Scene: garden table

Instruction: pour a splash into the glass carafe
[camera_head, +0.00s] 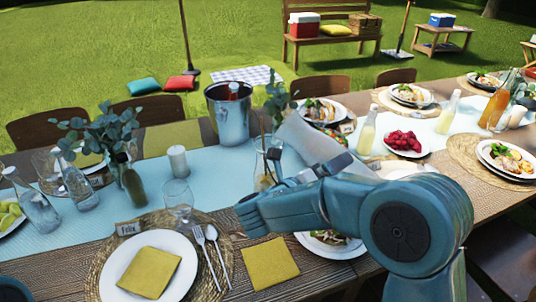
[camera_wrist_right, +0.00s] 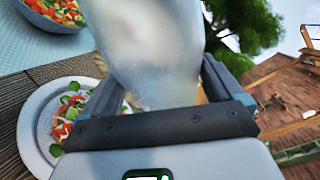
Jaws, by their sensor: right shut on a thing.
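My right gripper (camera_head: 308,174) is shut on a whitish, cloudy pitcher-like vessel (camera_head: 308,142), held tilted above the table. Its upper end leans left, toward a clear glass carafe (camera_head: 266,160) standing on the blue runner. The carafe is partly hidden by my right arm and has a thin brown stick-like thing in it. No stream between the two can be made out. In the right wrist view the vessel (camera_wrist_right: 150,45) sits between the fingers of my right gripper (camera_wrist_right: 158,88); its top is cut off. My left gripper is not in view.
A metal ice bucket (camera_head: 229,118) stands behind the carafe, a white candle (camera_head: 178,162) and wine glass (camera_head: 179,198) to its left. A place setting with a yellow napkin (camera_head: 150,272) lies in front. Plates, bottles and an orange-filled carafe (camera_head: 495,106) crowd the right side.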

